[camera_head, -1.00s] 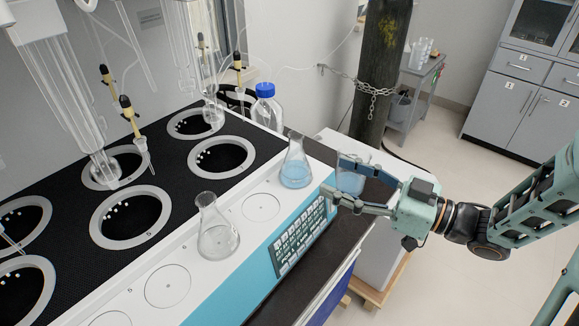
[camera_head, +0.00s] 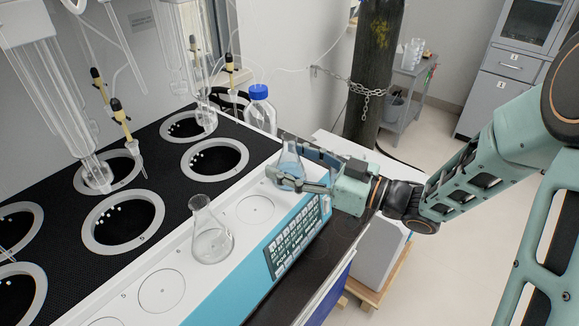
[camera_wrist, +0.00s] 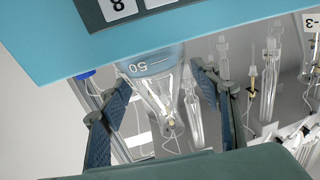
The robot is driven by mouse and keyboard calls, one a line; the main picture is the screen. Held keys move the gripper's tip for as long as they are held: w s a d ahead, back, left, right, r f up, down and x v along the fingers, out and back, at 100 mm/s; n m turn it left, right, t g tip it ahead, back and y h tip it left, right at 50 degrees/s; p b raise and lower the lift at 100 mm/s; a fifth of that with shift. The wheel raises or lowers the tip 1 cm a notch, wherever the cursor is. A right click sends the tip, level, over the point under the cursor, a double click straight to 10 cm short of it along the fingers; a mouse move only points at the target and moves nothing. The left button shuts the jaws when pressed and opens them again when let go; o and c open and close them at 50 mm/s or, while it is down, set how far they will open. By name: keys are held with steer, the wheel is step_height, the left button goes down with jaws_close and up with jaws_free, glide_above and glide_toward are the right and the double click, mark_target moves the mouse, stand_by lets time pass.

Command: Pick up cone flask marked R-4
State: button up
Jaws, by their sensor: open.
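A cone flask with blue liquid (camera_head: 291,160) stands upright on the white front ledge of the distiller, at its far end. My gripper (camera_head: 277,155) is open around it, one finger on each side. In the wrist view the flask (camera_wrist: 152,82) shows upside down between my two fingers (camera_wrist: 161,76), with narrow gaps beside it and a "50" mark on its wall. A second cone flask (camera_head: 211,238), with clear contents, stands nearer on the same ledge. No R-4 label is readable on either flask.
The distiller's white ledge (camera_head: 165,290) has round marked spots, with a keypad (camera_head: 296,236) on its blue front. Behind are black wells and hanging glassware. A blue-capped bottle (camera_head: 260,112) stands behind the blue flask. A chained dark cylinder (camera_head: 370,75) stands farther back.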

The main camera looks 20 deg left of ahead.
steer(key=c, duration=1.4)
steer(key=shift+r, duration=0.15)
